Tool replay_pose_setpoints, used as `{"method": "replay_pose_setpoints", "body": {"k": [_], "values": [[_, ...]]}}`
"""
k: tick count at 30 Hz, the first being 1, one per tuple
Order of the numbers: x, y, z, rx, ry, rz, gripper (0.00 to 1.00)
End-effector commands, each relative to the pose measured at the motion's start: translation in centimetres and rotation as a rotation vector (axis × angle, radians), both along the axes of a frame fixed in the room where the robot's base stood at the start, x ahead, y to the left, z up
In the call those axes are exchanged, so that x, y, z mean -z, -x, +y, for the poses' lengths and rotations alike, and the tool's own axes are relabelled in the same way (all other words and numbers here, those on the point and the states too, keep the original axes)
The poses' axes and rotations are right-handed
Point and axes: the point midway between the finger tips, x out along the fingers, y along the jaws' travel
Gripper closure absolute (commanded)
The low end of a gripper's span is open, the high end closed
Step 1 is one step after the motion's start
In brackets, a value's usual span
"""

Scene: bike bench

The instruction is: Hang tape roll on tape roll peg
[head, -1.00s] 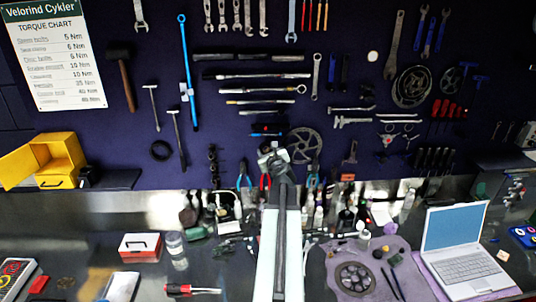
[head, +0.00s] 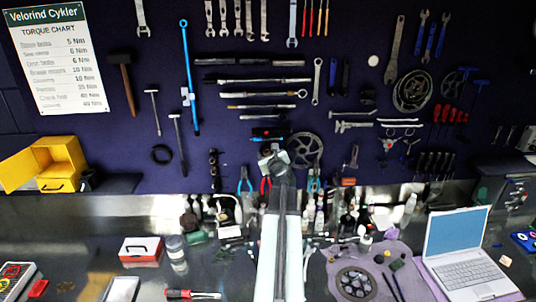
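My gripper (head: 273,162) is at the end of my raised arm in the middle of the head view, in front of the lower part of the tool wall. Its fingers are too small and dark to tell whether they are open or shut, or whether they hold anything. A small white disc (head: 373,60) is on the wall at the upper right. I cannot tell which thing is the tape roll peg.
The dark tool wall (head: 240,165) is full of hung tools. Bottles and pliers crowd the back of the bench around my arm. A red and white box (head: 140,249) and a yellow cabinet (head: 62,165) are at left.

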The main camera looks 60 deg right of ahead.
Motion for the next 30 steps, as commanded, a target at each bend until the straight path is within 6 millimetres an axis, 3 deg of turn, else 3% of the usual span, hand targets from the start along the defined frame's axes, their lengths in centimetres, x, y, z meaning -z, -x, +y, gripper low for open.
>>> {"method": "replay_pose_setpoints", "body": {"k": [13, 24, 30], "values": [[-0.1, 0.4, 0.3, -0.001, 0.0, 0.002, 0.3], [-1.2, 4.9, 4.9, 0.001, 0.0, 0.001, 0.3], [-1.2, 5.7, 5.5, 0.0, 0.0, 0.001, 0.3]]}}
